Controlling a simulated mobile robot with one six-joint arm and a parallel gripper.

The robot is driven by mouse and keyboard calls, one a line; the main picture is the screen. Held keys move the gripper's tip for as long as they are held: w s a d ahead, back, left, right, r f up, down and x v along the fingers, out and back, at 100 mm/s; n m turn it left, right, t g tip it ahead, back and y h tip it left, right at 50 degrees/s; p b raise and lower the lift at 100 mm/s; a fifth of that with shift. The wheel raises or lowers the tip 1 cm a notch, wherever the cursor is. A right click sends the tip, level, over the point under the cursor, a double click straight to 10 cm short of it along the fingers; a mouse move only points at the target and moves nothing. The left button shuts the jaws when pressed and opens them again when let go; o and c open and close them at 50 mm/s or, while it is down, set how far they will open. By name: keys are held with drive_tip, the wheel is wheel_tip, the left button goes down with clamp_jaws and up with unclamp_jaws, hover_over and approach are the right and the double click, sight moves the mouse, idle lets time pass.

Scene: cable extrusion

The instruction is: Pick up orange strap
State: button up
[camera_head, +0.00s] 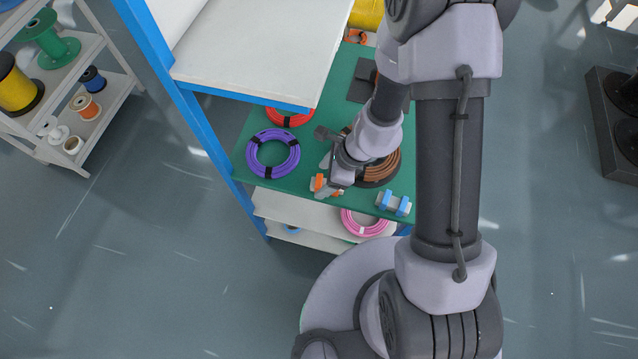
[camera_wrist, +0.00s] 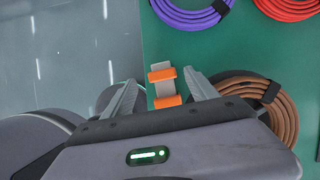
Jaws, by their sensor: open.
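The orange strap is a pair of orange bands around a small light grey block. In the wrist view the far band (camera_wrist: 161,75) and the near band (camera_wrist: 168,101) lie between the fingers of my gripper (camera_wrist: 160,77). The gripper is open, with one finger to each side of the block. I cannot tell whether the fingers touch it. In the head view the orange strap (camera_head: 319,183) shows at the front edge of the green tabletop (camera_head: 240,158), partly hidden by my gripper.
A purple cable coil (camera_head: 273,153), a red coil (camera_head: 288,118) and a brown coil (camera_wrist: 275,105) lie nearby on the green top. A similar block with blue bands (camera_head: 394,203) sits to the right. A pink coil (camera_head: 364,222) is below. A white shelf (camera_head: 262,45) overhangs the back.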

sight(317, 182)
drive_tip(key=b+x, duration=0.1)
drive_tip(key=x, duration=0.2)
drive_tip(key=shift+w+a+f, duration=0.2)
drive_tip(key=shift+f, duration=0.05)
drive_tip(key=shift+r, duration=0.1)
drive_tip(key=shift+c, duration=0.2)
drive_tip(key=c, duration=1.4)
drive_tip(key=shift+o, duration=0.2)
wheel_tip(317, 182, up, 10)
drive_tip(key=p, duration=0.6)
